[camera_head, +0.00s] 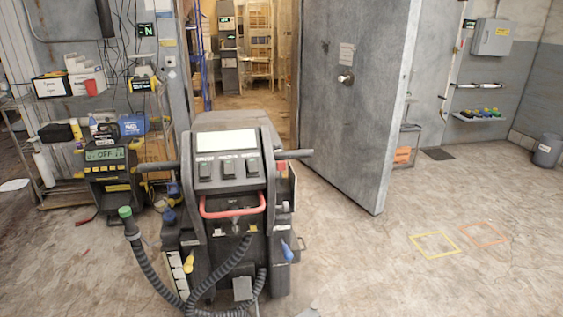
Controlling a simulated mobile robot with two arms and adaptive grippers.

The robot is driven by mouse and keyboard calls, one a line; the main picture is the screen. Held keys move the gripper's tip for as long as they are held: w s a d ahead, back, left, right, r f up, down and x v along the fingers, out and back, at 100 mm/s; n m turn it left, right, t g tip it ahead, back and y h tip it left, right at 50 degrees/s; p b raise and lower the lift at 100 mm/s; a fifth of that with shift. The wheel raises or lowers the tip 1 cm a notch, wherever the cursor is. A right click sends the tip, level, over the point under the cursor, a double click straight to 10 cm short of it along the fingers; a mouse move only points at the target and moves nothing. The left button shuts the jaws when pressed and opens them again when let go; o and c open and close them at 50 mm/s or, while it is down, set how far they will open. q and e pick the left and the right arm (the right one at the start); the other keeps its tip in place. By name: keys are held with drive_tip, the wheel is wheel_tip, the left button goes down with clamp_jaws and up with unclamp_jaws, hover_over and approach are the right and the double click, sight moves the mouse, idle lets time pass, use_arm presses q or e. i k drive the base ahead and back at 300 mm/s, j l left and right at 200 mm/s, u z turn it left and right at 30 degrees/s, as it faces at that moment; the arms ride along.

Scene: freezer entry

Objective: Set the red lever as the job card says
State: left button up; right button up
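A dark grey cart-like machine (227,188) stands in front of me, left of centre. A red U-shaped bar (232,212) crosses its front below three dark switches (228,168); it is the clearest red lever-like part. A smaller red part (282,169) sits at the machine's right side. A blank-looking white panel (227,141) is on its top. I make out neither of my grippers.
The heavy grey door (355,110) stands open right of the machine. A shelf rack (75,150) with boxes and a display reading OFF (104,154) is at left. Corrugated hoses (150,272) hang at the machine's front. Floor with yellow (434,257) and orange (483,246) outlines is clear at right.

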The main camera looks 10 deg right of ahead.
sight(280, 164)
drive_tip(key=z, duration=5.4)
drive_tip(key=u, duration=5.05)
drive_tip(key=i+l+z, duration=0.15)
drive_tip(key=i, duration=0.3)
drive_tip(key=i+l+z, duration=0.15)
drive_tip(key=i, duration=0.3)
drive_tip(key=i+l+z, duration=0.15)
drive_tip(key=i, duration=0.35)
drive_tip(key=l, duration=0.1)
